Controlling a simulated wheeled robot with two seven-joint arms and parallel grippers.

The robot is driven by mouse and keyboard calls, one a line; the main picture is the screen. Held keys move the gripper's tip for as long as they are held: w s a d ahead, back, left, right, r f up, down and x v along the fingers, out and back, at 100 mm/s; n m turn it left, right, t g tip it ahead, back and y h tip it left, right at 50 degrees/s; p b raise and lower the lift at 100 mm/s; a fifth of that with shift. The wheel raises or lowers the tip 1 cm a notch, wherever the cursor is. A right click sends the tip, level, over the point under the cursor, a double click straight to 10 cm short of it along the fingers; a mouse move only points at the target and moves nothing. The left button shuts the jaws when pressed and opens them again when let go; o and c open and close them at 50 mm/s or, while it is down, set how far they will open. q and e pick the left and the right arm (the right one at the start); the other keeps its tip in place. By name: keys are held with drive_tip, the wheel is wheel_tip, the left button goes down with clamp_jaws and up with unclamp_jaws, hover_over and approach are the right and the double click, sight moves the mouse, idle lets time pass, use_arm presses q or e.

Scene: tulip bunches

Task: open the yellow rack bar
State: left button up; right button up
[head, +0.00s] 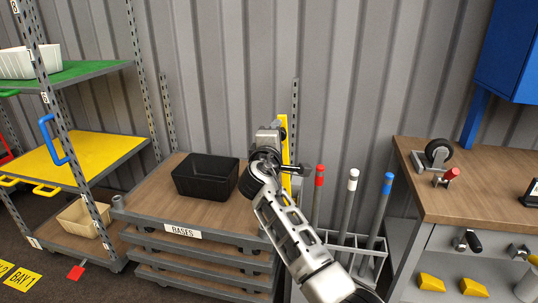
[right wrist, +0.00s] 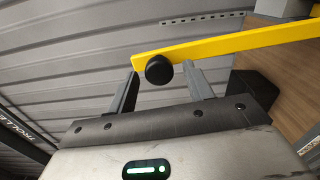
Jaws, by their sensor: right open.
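The yellow rack bar (head: 286,185) stands about upright at the right end of the BASES rack in the head view, partly hidden behind my right gripper. In the right wrist view, the yellow bar (right wrist: 240,44) runs across the top, with a round black knob (right wrist: 159,70) near its left end. My right gripper (right wrist: 161,68) is open, with one finger on each side of the knob; I cannot tell whether they touch it. In the head view, my right gripper (head: 272,137) is in front of the bar. My left gripper is not in view.
A black bin (head: 206,178) sits on the BASES rack (head: 150,198). Red-, white- and blue-topped posts stand in a grey holder (head: 345,243) close right of my arm. A wooden-topped workbench (head: 480,190) is at right, a shelf with a yellow deck (head: 85,155) at left.

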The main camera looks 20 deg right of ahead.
use_arm(q)
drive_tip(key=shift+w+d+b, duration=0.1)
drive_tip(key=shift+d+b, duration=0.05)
drive_tip(key=shift+b, duration=0.45)
use_arm(e)
drive_tip(key=v, duration=1.4)
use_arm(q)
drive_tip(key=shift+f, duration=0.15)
